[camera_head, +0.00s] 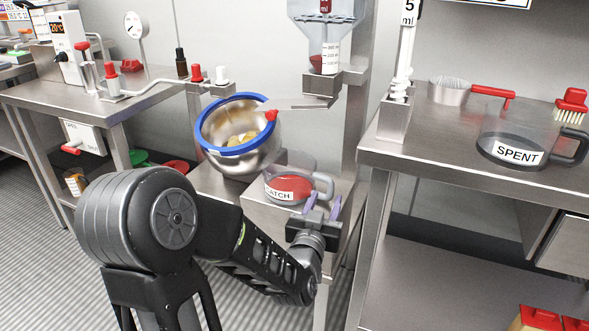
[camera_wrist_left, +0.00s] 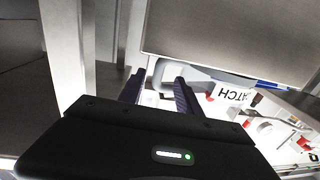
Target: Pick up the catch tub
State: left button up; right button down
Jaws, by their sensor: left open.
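The catch tub (camera_head: 290,188) is a clear tub with red contents and a CATCH label, standing on a low steel stand under the tilted drum. Its grey handle (camera_head: 327,184) points right. My left gripper (camera_head: 322,204) is open, with its two purple fingers just in front of the handle. Part of the tub is cut off in that view. My right gripper is not in view.
A steel drum (camera_head: 238,162) with a blue rim tilts above and left of the tub. A hopper (camera_head: 325,40) hangs behind, over a chute. The right bench (camera_head: 430,135) holds a SPENT jug (camera_head: 515,152) and a sieve (camera_head: 449,90); its leg stands close to my gripper's right.

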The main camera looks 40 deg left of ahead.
aim_at(330, 193)
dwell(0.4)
pick_arm(q)
jog(key=shift+w+a+f, duration=0.1)
jog(key=shift+w, duration=0.2)
jog(key=b+x, duration=0.1)
jog(key=x, duration=0.3)
jog(key=shift+w, duration=0.35)
jog(key=shift+c, duration=0.2)
grip_shut()
dwell(1.1)
